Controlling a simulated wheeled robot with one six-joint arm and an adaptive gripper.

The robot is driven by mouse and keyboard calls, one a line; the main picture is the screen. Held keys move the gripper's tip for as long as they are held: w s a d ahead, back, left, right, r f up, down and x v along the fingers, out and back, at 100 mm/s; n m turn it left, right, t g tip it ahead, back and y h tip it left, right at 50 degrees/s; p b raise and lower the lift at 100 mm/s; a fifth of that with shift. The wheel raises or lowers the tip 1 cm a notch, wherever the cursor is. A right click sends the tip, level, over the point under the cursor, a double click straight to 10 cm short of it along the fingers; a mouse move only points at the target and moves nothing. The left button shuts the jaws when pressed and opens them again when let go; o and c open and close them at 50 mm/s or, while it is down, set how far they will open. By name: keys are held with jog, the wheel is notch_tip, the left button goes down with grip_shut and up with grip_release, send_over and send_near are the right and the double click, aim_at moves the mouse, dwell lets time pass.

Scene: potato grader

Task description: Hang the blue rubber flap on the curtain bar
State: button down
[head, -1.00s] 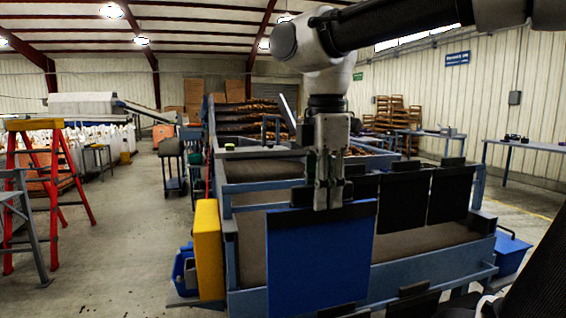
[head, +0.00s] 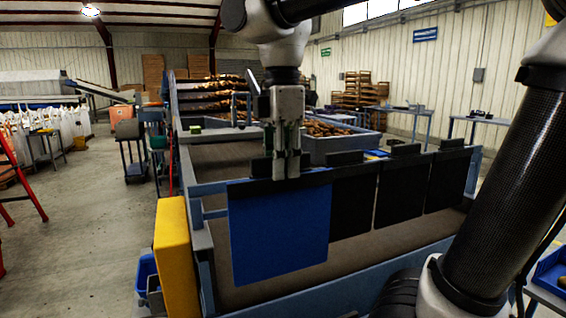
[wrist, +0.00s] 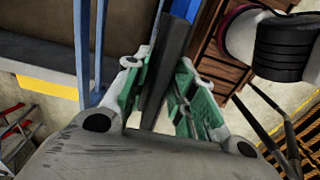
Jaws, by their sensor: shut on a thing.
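The blue rubber flap (head: 280,236) hangs upright below my gripper (head: 287,175) in the head view. My gripper is shut on its dark top strip, which shows between the green-padded fingers (wrist: 167,90) in the wrist view. The curtain bar (head: 207,188) runs across the near side of the grader. Its bare left end shows just left of the flap. The flap's top edge overlaps the bar's line in the picture, left of the black flaps. My gripper hides part of the top strip, and I cannot tell whether it touches the bar.
Several black flaps (head: 402,192) hang along the bar to the right. A yellow box (head: 175,255) stands at the grader's left end. A crate of potatoes (head: 335,147) lies behind. The floor to the left is mostly clear, with a red ladder (head: 18,190) at the edge.

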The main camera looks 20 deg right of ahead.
jog(key=shift+w+f, duration=0.2)
jog(key=shift+w, duration=5.35)
jog(key=shift+w+f, duration=0.15)
jog(key=shift+w, duration=0.05)
jog(key=shift+f, duration=1.55)
jog(key=c, duration=1.1)
grip_release()
